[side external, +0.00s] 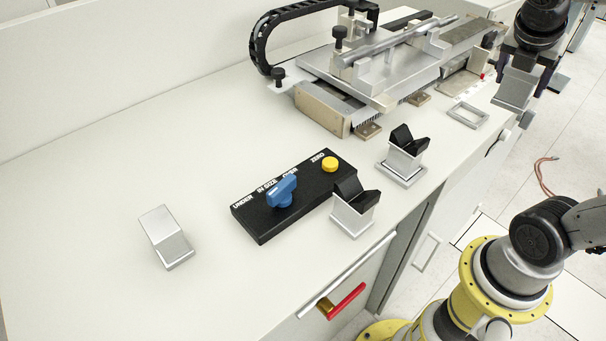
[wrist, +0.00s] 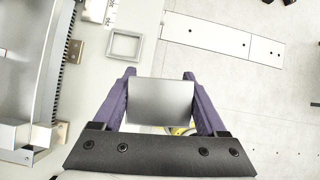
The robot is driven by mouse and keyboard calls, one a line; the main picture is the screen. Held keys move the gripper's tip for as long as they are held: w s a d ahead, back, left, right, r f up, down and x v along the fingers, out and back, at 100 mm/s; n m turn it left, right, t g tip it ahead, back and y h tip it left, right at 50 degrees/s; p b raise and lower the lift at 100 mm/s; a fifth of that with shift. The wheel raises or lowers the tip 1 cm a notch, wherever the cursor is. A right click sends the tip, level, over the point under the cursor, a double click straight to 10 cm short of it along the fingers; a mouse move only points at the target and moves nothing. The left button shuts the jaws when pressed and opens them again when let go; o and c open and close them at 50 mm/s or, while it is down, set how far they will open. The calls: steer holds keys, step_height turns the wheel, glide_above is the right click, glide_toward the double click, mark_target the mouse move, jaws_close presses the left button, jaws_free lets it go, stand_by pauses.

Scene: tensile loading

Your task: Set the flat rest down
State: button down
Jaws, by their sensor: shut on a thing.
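My gripper (side external: 520,76) is at the upper right of the side view, above the right edge of the bench. It is shut on the flat rest (side external: 513,90), a silver block with a plain flat face. In the wrist view the flat rest (wrist: 160,102) sits between my two purple fingers. A square metal frame (side external: 468,115) lies on the bench near its edge, to the left of and below the held rest. In the wrist view this frame (wrist: 124,46) is ahead and left of the rest, apart from it. The underside of the rest is hidden.
Two black V-shaped rests on silver bases (side external: 404,164) (side external: 354,212) stand near the front edge. A black panel (side external: 264,222) has a blue knob and yellow button. A silver block (side external: 166,238) stands at left. A metal machine (side external: 375,75) fills the back.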

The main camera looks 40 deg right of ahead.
steer(key=w+a+r+n+t+y, duration=0.1)
steer(key=w+a+n+t+y, duration=0.2)
steer(key=w+a+n, duration=0.65)
steer(key=w+a+r+n+t+y, duration=0.1)
steer(key=w+a+n+t+y, duration=0.15)
steer(key=w+a+n, duration=0.7)
steer(key=s+a+n+y, duration=0.1)
steer(key=s+a+y, duration=0.15)
steer(key=a, duration=0.65)
steer(key=s+a+n+y, duration=0.1)
steer(key=s+a, duration=0.2)
steer(key=a, duration=0.6)
steer(key=s+a+f+n+g+y, duration=0.15)
steer(key=s+a+n, duration=0.35)
steer(key=s+a, duration=0.65)
steer(key=shift+y, duration=0.25)
steer(key=w+a+f, duration=0.2)
steer(key=a+f, duration=0.1)
steer(key=a, duration=0.1)
steer(key=w+a+f, duration=0.3)
steer(key=a, duration=0.1)
steer(key=w+a+f, duration=0.3)
steer(key=a, duration=0.1)
steer(key=shift+w+a, duration=0.1)
steer(key=shift+a, duration=0.2)
steer(key=f, duration=0.3)
steer(key=shift+w+a+f, duration=0.25)
steer(key=shift+a, duration=0.15)
steer(key=shift+f, duration=0.3)
